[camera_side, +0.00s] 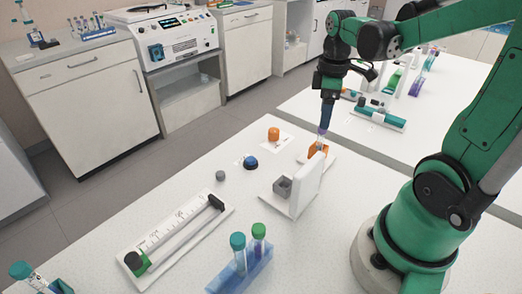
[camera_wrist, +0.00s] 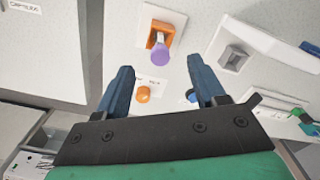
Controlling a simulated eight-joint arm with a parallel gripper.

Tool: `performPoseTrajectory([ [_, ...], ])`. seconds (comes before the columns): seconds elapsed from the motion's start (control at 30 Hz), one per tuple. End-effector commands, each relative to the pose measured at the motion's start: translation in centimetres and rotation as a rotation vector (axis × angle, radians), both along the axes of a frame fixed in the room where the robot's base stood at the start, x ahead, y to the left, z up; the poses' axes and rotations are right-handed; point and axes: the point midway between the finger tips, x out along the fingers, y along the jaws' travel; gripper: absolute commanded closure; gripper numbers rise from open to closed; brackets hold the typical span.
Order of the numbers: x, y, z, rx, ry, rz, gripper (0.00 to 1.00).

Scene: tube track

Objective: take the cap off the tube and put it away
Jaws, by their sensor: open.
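In the wrist view a purple cap (camera_wrist: 165,59) tops the tube in an orange holder (camera_wrist: 158,36) on a white base. In the side view the slim tube (camera_side: 319,143) stands upright in the orange holder (camera_side: 313,153). My gripper (camera_wrist: 163,68) is open, its two blue fingers spread to either side of the cap with a gap on each side. In the side view my gripper (camera_side: 324,125) is right above the tube and hides much of the cap. Whether the fingertips are level with the cap is unclear.
A white stand with a grey socket (camera_side: 283,186) is beside the holder. An orange knob (camera_side: 273,134), a blue knob (camera_side: 250,162) and a grey knob (camera_side: 220,175) are nearby. A white slide track (camera_side: 175,229) and a blue rack (camera_side: 242,268) with capped tubes lie in front.

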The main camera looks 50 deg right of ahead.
Motion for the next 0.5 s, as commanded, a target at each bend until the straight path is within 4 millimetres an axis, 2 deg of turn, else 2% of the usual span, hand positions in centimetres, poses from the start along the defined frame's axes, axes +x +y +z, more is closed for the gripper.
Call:
performPoseTrajectory([
  [0.2,0.1,0.0,-2.1,-0.001,-0.002,0.000,0.37],
  [0.5,0.0,0.0,-2.6,-0.001,-0.003,-0.001,0.37],
])
